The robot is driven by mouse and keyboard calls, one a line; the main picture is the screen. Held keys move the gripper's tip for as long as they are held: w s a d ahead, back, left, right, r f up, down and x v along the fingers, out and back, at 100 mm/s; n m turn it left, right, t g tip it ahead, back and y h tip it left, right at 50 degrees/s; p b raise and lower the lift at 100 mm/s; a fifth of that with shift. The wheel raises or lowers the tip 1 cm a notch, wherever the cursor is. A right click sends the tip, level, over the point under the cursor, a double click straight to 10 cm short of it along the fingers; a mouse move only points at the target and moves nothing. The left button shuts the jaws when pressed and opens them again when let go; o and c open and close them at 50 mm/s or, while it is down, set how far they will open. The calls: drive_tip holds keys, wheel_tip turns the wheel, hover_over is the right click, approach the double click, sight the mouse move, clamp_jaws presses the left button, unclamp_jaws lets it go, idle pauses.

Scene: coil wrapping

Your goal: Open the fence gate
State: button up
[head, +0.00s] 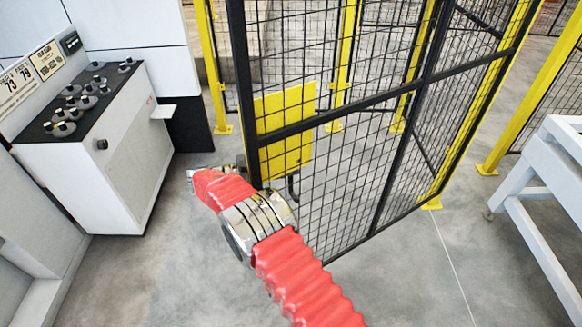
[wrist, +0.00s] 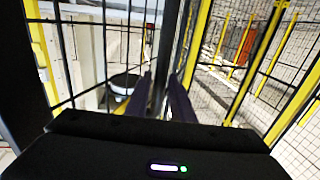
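The fence gate (head: 357,108) is a black-framed mesh panel with a yellow plate (head: 286,128) on its left side. In the head view its left edge stands nearer to me than the yellow post (head: 213,70) behind it. Its right edge meets another yellow post (head: 478,100). My gripper (wrist: 161,84) shows in the wrist view as two dark fingers, set apart, with a dark upright bar of the fence between or just behind them. I cannot tell whether they touch it. In the head view my red-sleeved arm mostly hides the gripper, beside the gate's lower left edge.
A white control cabinet (head: 131,165) with knobs on top stands close on the left. A white table frame (head: 545,165) stands at the right. The grey floor (head: 410,265) in front of the gate is clear. More yellow-framed fencing lies behind the gate.

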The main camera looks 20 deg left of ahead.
drive_tip(key=v, duration=0.6)
drive_tip(key=shift+a, duration=0.1)
